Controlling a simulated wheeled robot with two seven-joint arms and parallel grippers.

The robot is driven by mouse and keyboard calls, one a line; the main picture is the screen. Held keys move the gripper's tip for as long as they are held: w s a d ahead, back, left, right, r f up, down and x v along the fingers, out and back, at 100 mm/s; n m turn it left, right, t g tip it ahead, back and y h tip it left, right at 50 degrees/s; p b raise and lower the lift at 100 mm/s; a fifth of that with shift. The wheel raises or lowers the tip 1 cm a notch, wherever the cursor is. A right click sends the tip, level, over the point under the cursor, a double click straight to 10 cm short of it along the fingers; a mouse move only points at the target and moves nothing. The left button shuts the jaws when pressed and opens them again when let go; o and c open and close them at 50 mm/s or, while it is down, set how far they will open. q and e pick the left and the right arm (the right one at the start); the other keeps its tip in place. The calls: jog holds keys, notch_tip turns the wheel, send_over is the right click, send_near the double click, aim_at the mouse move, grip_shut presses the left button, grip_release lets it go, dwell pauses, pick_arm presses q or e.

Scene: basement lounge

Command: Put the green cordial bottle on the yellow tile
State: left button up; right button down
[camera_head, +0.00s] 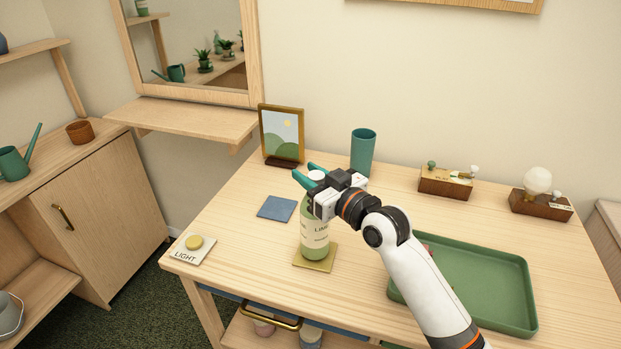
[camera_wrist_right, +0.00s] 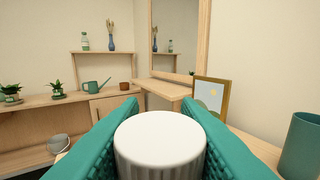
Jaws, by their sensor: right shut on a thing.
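The green cordial bottle (camera_head: 314,238) is upright, with a pale label and a white cap (camera_wrist_right: 160,145). Its base shows over the yellow tile (camera_head: 327,266) on the table and appears to rest on it, though a tiny gap cannot be ruled out. My right gripper (camera_head: 308,173) is at the bottle's top. Its teal fingers are shut on the cap, one on each side in the right wrist view. The gripper hides part of the bottle's upper body in the head view. My left gripper is in neither view.
A blue tile (camera_head: 277,208) lies left of the bottle. A light switch plate (camera_head: 192,248) is at the table's left corner. A framed picture (camera_head: 281,136) and a teal cup (camera_head: 362,152) stand behind. A green tray (camera_head: 500,300) lies right, partly under my arm.

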jog(key=shift+f, duration=0.25)
jog(key=shift+f, duration=0.2)
jog(key=c, duration=1.1)
grip_release()
jog(key=shift+o, duration=0.2)
jog(key=shift+s+d+r, duration=0.1)
jog(key=b+v, duration=0.1)
jog(key=v, duration=1)
jog(key=shift+s+d, duration=0.25)
jog(key=shift+s, duration=0.1)
